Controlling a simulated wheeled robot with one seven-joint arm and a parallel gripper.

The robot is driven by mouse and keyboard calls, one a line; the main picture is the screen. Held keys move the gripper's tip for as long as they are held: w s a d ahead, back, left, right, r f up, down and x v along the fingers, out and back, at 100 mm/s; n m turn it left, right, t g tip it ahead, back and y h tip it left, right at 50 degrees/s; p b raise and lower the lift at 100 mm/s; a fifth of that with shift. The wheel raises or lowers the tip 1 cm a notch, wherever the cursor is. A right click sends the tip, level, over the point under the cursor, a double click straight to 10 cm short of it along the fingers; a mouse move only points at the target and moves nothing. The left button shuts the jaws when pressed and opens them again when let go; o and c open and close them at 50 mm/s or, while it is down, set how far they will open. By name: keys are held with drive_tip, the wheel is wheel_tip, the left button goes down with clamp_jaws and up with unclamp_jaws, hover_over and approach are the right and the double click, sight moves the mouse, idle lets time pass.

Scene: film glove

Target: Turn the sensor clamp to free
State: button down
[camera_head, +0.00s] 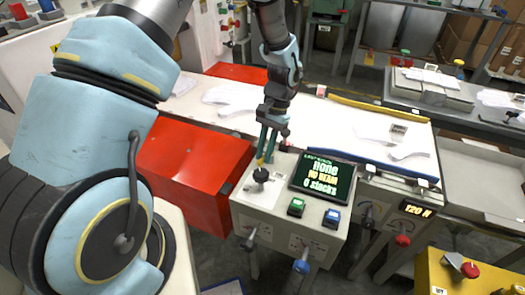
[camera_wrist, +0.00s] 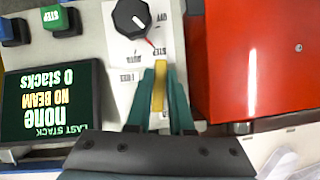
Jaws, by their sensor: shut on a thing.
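My gripper (camera_head: 266,150) reaches down over the left part of a grey control box (camera_head: 252,213). In the wrist view my gripper (camera_wrist: 161,74) has its two green fingers closed on either side of a narrow yellow bar (camera_wrist: 159,92). The bar's yellow end also shows at the fingertips in the head view (camera_head: 260,162). I take it for the sensor clamp's handle, but no readable label confirms this. Small printed markings lie beside it, too blurred to read surely. The fingers hide much of the bar and its mount.
A black dial (camera_wrist: 131,17) stands close beyond the fingertips. A screen (camera_head: 322,178) reads "none, NO BEAM". Green (camera_head: 296,207) and blue (camera_head: 332,217) buttons sit below it. A red cabinet (camera_head: 195,172) rises beside the box. Knobbed levers (camera_head: 301,266) project from the front.

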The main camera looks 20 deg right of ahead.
drive_tip(key=shift+s+d+n+h, duration=0.1)
drive_tip(key=shift+d+n+h, duration=0.1)
drive_tip(key=shift+n, duration=0.35)
drive_tip(key=shift+s+d+n+h, duration=0.1)
drive_tip(key=shift+n+h, duration=0.1)
drive_tip(key=shift+n, duration=0.35)
drive_tip(key=c, duration=0.8)
unclamp_jaws()
drive_tip(key=b+v, duration=0.2)
drive_tip(key=v, duration=0.8)
drive_tip(key=shift+w+r+b, duration=0.3)
drive_tip(key=shift+b, duration=0.1)
